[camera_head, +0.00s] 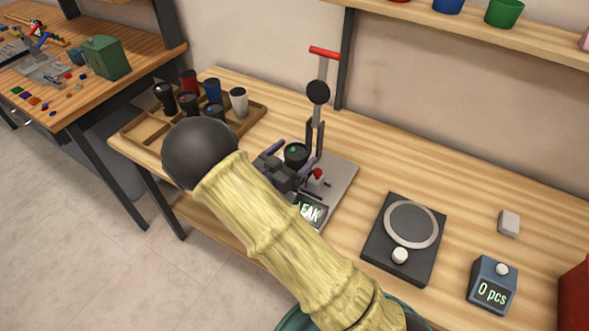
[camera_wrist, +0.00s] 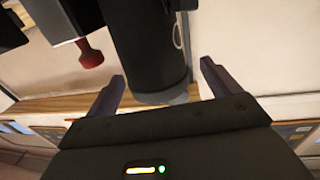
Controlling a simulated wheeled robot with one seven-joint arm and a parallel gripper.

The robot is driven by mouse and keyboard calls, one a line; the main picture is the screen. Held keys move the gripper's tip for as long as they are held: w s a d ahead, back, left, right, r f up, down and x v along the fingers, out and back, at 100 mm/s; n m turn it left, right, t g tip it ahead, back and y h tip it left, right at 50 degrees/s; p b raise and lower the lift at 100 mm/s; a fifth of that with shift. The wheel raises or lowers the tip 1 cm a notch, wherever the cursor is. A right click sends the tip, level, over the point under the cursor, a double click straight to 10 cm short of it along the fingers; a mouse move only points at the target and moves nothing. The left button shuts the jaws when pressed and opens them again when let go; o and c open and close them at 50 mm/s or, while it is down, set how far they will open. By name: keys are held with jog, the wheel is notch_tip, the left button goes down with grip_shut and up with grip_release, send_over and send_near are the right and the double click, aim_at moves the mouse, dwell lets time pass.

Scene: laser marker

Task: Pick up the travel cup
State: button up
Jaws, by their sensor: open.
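A black cup (camera_head: 296,153), which looks like the travel cup, is at the laser marker (camera_head: 342,183) under its upright post. In the wrist view the dark cylinder (camera_wrist: 150,45) has a grey end and a thin handle-like loop on its right. My gripper (camera_head: 291,157) is open, with one purple finger on each side of the cup. In the wrist view my gripper (camera_wrist: 162,72) shows gaps between both fingertips and the cylinder. My arm hides part of the marker, including the start of the display text ending "EAK".
A wooden tray (camera_head: 134,129) with several cups stands left of the marker. The marker's post with a red handle (camera_head: 324,53) rises just behind the cup. A red knob (camera_head: 317,173) is close by. A scale (camera_head: 380,248) and a counter reading "0 pcs" (camera_head: 492,285) stand right.

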aim_at(303, 147)
jog(key=x, duration=0.3)
jog(key=shift+d, duration=0.2)
jog(key=shift+s+a, duration=0.1)
jog(key=c, duration=0.8)
